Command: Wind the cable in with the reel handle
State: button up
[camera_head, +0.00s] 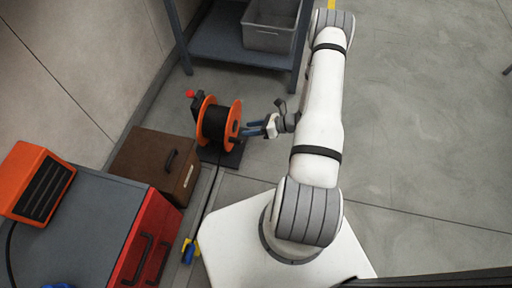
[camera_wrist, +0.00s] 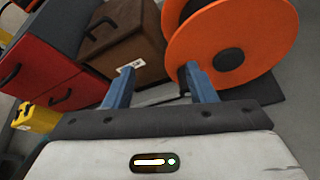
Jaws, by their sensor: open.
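The cable reel (camera_head: 236,122) has orange flanges and dark cable (camera_head: 214,122) wound between them. It stands on a dark base on the floor, and its orange flange (camera_wrist: 265,30) fills the upper right of the wrist view. A small red knob (camera_head: 190,93) shows at the reel's far left side; I cannot tell if it is the handle. Cable (camera_head: 208,200) runs from the reel along the floor towards the bottom. My gripper (camera_head: 245,130) is open beside the reel's right flange. In the wrist view its blue fingers (camera_wrist: 158,72) have nothing between them; contact with the flange is unclear.
A brown case (camera_head: 150,160) stands left of the reel. A red cabinet (camera_head: 145,245) with a grey top and an orange unit (camera_head: 38,183) are at lower left. A shelf with a grey bin (camera_head: 268,38) stands behind. A yellow-blue piece (camera_head: 189,249) lies low. Floor at right is clear.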

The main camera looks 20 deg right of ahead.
aim_at(238, 141)
notch_tip(238, 141, down, 9)
jog(key=s+d+m+t+b, duration=0.1)
jog(key=m+t+b, duration=0.1)
jog(key=m, duration=0.1)
jog(key=shift+h, duration=0.4)
jog(key=shift+b+x, duration=0.8)
jog(key=shift+x, duration=3.4)
jog(key=shift+a+r, duration=0.15)
jog(key=shift+w+r, duration=0.1)
jog(key=shift+w, duration=0.1)
jog(key=c, duration=0.5)
jog(key=o, duration=0.5)
jog(key=shift+s, duration=0.1)
jog(key=shift+s+d, duration=0.25)
jog(key=shift+d, duration=0.1)
